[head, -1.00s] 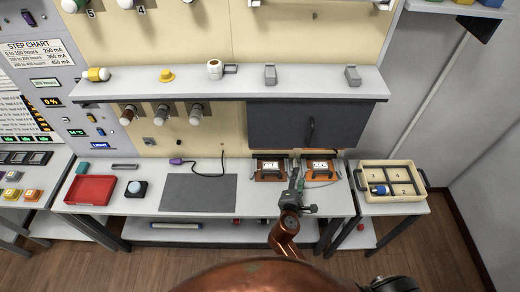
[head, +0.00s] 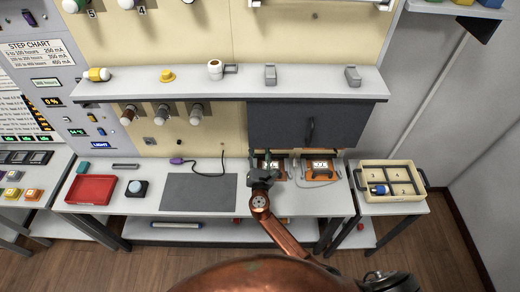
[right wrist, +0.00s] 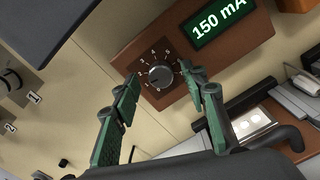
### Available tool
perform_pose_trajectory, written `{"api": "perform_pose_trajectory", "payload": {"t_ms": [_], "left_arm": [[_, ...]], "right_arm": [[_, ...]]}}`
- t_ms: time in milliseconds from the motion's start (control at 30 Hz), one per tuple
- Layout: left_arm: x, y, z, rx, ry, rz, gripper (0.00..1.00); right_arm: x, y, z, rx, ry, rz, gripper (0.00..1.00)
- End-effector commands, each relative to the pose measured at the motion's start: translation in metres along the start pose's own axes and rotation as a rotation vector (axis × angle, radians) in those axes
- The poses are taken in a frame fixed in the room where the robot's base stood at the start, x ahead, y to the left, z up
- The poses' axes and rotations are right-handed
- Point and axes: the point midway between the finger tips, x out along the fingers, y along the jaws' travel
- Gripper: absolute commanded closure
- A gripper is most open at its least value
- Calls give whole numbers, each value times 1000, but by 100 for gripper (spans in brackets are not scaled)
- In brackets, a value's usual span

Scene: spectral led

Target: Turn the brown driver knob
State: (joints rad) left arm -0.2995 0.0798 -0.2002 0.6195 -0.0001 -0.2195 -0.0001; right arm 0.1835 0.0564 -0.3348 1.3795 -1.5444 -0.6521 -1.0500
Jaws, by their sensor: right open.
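In the right wrist view, the brown driver (right wrist: 222,58) shows a round grey knob (right wrist: 161,76) with a numbered dial around it and a green display reading 150 mA. My right gripper (right wrist: 160,72) is open, with its green fingers on either side of the knob in this view. I cannot tell whether either finger touches it. In the head view, my right gripper (head: 265,164) is at the back of the bench, below the dark cabinet. The knob is hidden there. My left gripper is not in view.
The dark cabinet (head: 295,124) overhangs the bench just above my right gripper. Brown-orange units with handles (head: 320,178) stand beside it. A grey mat (head: 199,192) and red tray (head: 91,189) lie to the left. A cream divided box (head: 405,172) stands at the right.

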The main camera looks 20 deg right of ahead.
Motion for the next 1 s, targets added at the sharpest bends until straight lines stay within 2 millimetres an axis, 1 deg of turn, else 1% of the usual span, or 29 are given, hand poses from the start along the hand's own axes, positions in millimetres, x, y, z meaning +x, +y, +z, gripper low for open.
{"api": "perform_pose_trajectory", "payload": {"t_ms": [100, 367, 900, 933, 1000], "left_arm": [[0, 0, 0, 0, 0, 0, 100], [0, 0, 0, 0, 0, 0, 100], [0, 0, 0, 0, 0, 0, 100], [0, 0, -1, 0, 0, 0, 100], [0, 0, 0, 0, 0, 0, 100]], "right_arm": [[6, 0, 1, 1, -1, 0, 60], [7, -1, 0, 2, 0, -1, 60], [7, 0, 0, 3, 0, -1, 97], [7, 0, 0, 3, 0, -1, 99], [7, 0, 0, 3, 0, -1, 100]]}}
